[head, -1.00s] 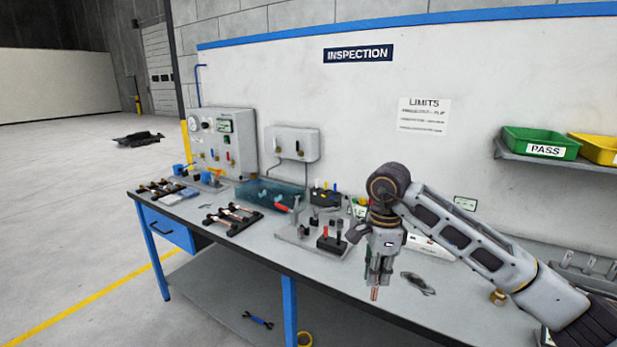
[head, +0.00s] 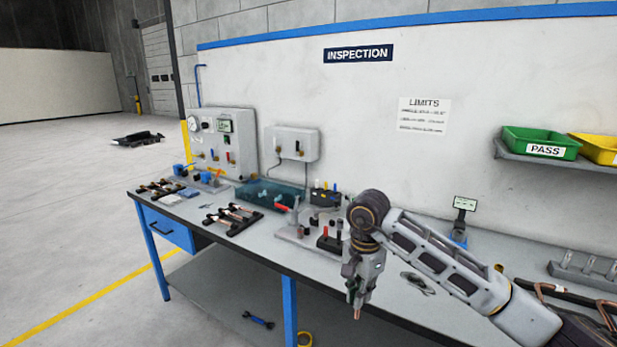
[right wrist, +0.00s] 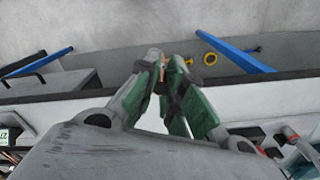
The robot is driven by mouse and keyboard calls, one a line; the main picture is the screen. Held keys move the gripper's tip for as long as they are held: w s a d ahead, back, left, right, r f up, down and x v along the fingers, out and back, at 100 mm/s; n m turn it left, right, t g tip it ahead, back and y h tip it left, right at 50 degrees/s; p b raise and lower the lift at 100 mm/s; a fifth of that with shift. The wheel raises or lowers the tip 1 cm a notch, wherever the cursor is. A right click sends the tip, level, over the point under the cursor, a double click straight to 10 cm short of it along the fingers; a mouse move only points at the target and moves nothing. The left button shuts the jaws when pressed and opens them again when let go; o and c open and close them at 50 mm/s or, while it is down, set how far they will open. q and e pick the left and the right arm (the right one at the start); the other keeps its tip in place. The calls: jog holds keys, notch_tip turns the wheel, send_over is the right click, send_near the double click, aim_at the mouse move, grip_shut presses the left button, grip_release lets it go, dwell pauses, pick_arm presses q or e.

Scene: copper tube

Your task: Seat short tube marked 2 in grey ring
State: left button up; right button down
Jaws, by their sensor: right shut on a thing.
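My right gripper (head: 355,294) points down over the front edge of the bench in the head view. It is shut on a short copper tube (head: 357,314), whose end sticks out below the fingertips. In the right wrist view the green-padded fingers (right wrist: 164,78) close around the copper tube (right wrist: 161,65). I cannot read a mark on the tube. I cannot make out the grey ring for certain; a grey fixture plate (head: 285,232) with posts stands left of the gripper. My left gripper is not in view.
A black block (head: 328,244) with coloured handles stands left of my right gripper. Black racks with copper tubes (head: 232,220) lie farther left. A blue-based display (head: 463,208) and grey rack (head: 590,272) stand right.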

notch_tip(320, 180, down, 11)
jog(key=s+a+n, duration=0.2)
jog(key=a+n, duration=0.1)
jog(key=n, duration=1)
jog(key=w+d+f+m, duration=0.1)
jog(key=w+d+m, duration=0.1)
jog(key=d, duration=1)
jog(key=shift+d+f, duration=0.2)
jog(key=shift+d, duration=0.15)
dwell(0.4)
